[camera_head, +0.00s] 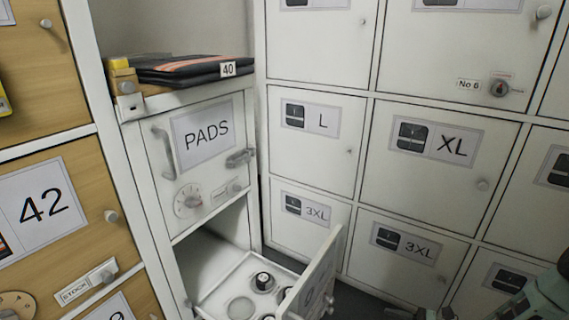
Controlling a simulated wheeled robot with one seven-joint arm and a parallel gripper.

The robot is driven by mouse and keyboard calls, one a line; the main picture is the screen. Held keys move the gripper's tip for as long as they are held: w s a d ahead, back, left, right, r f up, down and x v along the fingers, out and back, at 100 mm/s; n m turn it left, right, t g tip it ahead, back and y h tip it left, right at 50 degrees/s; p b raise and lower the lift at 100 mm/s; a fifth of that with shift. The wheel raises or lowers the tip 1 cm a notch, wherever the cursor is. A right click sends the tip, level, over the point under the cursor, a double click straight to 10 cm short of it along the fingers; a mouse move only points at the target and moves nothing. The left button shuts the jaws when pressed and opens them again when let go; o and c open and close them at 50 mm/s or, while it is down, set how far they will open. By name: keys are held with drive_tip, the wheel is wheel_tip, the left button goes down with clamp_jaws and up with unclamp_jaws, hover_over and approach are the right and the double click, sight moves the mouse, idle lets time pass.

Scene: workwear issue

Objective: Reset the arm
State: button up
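Part of my arm (540,300), pale green and white, shows in the lower right corner. Small dark and pale parts at the bottom edge, left of it, may belong to my gripper (428,314). They are cut off by the frame, so its fingers and anything between them cannot be made out. These parts appear to the right of the open compartment door.
The PADS cabinet (160,160) has an open lower compartment with its door (318,280) swung out. Inside, a white tray (222,292) holds round dark-topped items. Folded dark workwear (185,70) lies on top. White lockers (425,185) stand right, wooden ones (75,165) left.

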drive_tip(key=s+a+r+n+g+h+p, duration=0.1)
drive_tip(key=s+a+r+n+g+h, duration=0.1)
drive_tip(key=a+r+n+g, duration=0.55)
drive_tip(key=s+a+r+n+g+h+p, duration=0.15)
drive_tip(key=r+n, duration=0.25)
drive_tip(key=r, duration=0.6)
drive_tip(key=s+a+r+n+g+h+p, duration=0.1)
drive_tip(key=s+a+r+n+g+h, duration=0.15)
drive_tip(key=a+r+n+g, duration=0.5)
drive_tip(key=s+a+r+n+t+h+p, duration=0.1)
drive_tip(key=s+r+n+t+h+p, duration=0.1)
drive_tip(key=s+r+n+t+h, duration=0.5)
drive_tip(key=s+a+r+n+t+h+p, duration=0.15)
drive_tip(key=s+r+n, duration=0.25)
drive_tip(key=s+r, duration=0.7)
wheel_tip(320, 180, up, 40)
drive_tip(key=w+p, duration=0.2)
drive_tip(key=p, duration=3.5)
drive_tip(key=shift+d+p, duration=0.35)
drive_tip(key=shift+d, duration=0.05)
drive_tip(key=shift+w+h, duration=0.1)
drive_tip(key=shift+h, duration=0.15)
